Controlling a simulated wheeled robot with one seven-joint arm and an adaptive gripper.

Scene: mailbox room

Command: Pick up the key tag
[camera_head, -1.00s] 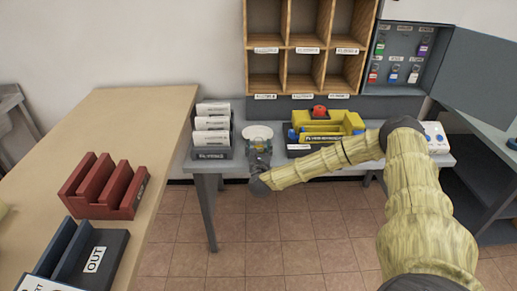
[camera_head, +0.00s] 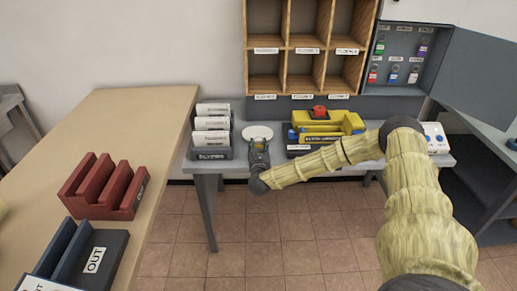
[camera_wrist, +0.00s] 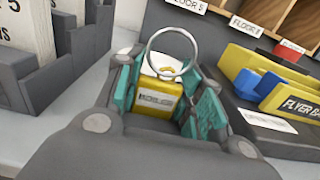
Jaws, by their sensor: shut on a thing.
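The key tag (camera_wrist: 158,96) is a yellow block with a printed label and a large metal ring (camera_wrist: 172,52) at its top, seen in the wrist view. My gripper (camera_wrist: 165,98) is shut on it, with the teal finger pads at both sides of the yellow body. The tag's lower part is hidden by the gripper.
A grey rack (camera_head: 212,153) of white envelopes stands close to the left. A tray with yellow and blue items (camera_head: 325,128) and a red knob (camera_head: 320,111) stands to the right. Wooden pigeonholes (camera_head: 305,50) and an open key cabinet (camera_head: 400,55) are behind.

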